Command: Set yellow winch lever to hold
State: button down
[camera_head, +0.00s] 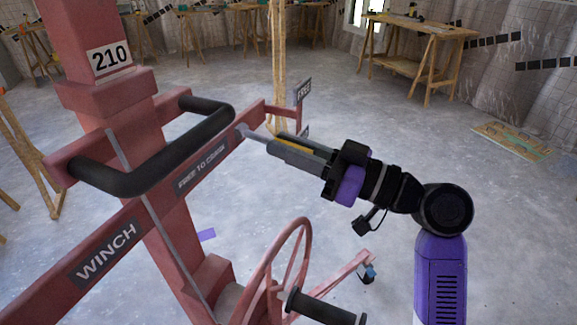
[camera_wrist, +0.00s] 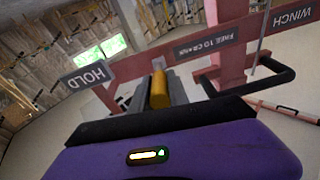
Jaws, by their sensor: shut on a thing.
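The yellow winch lever (camera_head: 291,146) sits between the fingers of my gripper (camera_head: 283,149), which is shut on it. Its grey shaft (camera_head: 254,134) runs to the pink beam of the panel lift. In the wrist view the yellow handle (camera_wrist: 159,90) stands between the two grey fingers (camera_wrist: 160,98). A HOLD sign (camera_wrist: 87,77) is left of the handle there. The lever's exact angle is hard to tell.
A black bar handle (camera_head: 165,158) projects from the lift's mast (camera_head: 115,107), left of my gripper. A pink handwheel (camera_head: 283,262) and a black crank grip (camera_head: 325,308) stand below. Workbenches (camera_head: 420,45) line the far walls.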

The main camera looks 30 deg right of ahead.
jog(key=f+t+y+b, duration=0.1)
jog(key=b, duration=0.4)
jog(key=f+t+y+b, duration=0.1)
jog(key=f+b, duration=0.1)
jog(key=b, duration=0.4)
jog(key=shift+w+a, duration=0.15)
jog(key=shift+w, duration=0.05)
jog(key=shift+w+a+t+b, duration=0.1)
jog(key=shift+t+b, duration=0.3)
jog(key=shift+b, duration=0.65)
jog(key=c, duration=1.3)
grip_release()
send_near(257, 140)
jog(key=d+f, duration=0.1)
jog(key=s+d+f, duration=0.1)
jog(key=shift+s+d+f, duration=0.1)
jog(key=shift+s+f, duration=0.15)
jog(key=shift+f, duration=0.1)
